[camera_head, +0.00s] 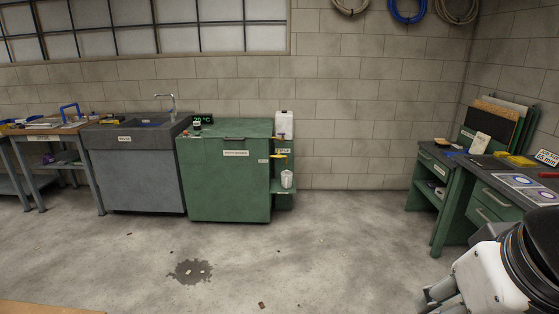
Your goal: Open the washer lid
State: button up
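The green washer cabinet (230,185) stands against the back wall, left of the middle. Its green lid (235,130) lies flat and shut on top. A dark handle shows at the front top edge, above a small white label too small to read surely. My arm shows at the lower right corner, with grey parts near my gripper (432,296) at the bottom edge. It is far from the washer, across the floor. Its fingertips are not clear, so I cannot tell whether it is open.
A grey sink unit (135,165) adjoins the washer's left, with a workbench (60,128) beyond. Side shelves (284,188) hold a white container (284,124) and a cup. A small display (203,119) stands at the lid's back left. A green desk (475,190) is at right.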

aim_at(233, 130)
jog(key=i+u, duration=0.15)
jog(key=i, duration=0.5)
jog(key=i+u, duration=0.15)
jog(key=i, duration=0.5)
jog(key=i+l+u, duration=0.1)
jog(key=i, duration=0.5)
jog(key=i+u, duration=0.3)
jog(key=i, duration=1.65)
jog(key=i+z, duration=0.1)
jog(key=i, duration=0.3)
